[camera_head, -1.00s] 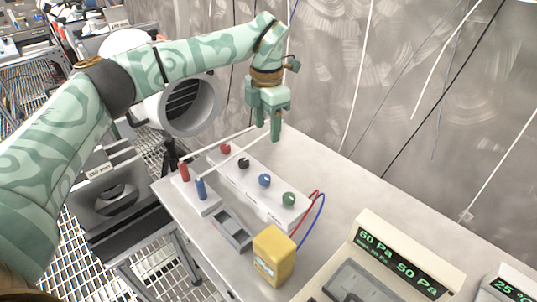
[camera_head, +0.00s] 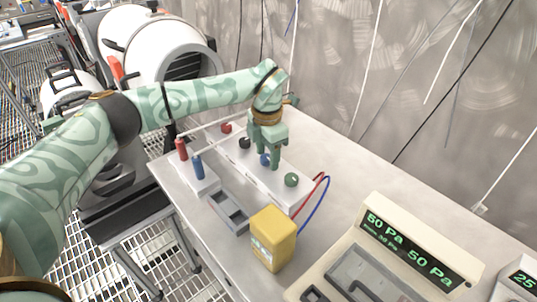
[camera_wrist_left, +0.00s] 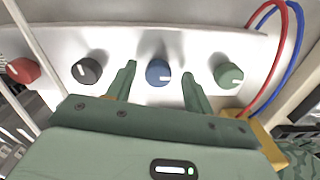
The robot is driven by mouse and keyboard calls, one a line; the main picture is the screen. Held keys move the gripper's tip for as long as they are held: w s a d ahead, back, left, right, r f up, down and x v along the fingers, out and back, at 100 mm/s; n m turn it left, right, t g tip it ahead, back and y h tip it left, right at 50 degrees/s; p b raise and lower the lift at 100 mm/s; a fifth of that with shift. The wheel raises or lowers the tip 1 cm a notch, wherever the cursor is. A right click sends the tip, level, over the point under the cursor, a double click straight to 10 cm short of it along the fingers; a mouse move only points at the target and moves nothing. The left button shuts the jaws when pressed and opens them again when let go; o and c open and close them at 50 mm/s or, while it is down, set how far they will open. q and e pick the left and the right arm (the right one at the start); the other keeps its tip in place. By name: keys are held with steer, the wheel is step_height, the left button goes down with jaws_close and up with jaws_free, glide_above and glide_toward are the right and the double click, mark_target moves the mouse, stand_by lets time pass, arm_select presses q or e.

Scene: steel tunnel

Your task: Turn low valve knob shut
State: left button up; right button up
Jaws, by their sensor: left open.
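A white valve block (camera_head: 275,192) on the steel table carries a row of knobs: red (camera_head: 226,128), black (camera_head: 244,143), blue (camera_head: 264,160) and green (camera_head: 291,180). No label tells which is the low valve. My left gripper (camera_head: 267,163) points down at the blue knob, which it partly hides in the head view. In the left wrist view the open fingers (camera_wrist_left: 160,70) stand on either side of the blue knob (camera_wrist_left: 158,72), with visible gaps and no clear contact. Its white mark points right. My right gripper is not in view.
Red (camera_head: 181,149) and blue (camera_head: 197,167) upright handles stand left of the block. Red and blue cables loop right of the green knob.

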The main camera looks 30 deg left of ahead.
arm_select(q)
steer(key=shift+a, duration=0.15)
steer(key=c, duration=1)
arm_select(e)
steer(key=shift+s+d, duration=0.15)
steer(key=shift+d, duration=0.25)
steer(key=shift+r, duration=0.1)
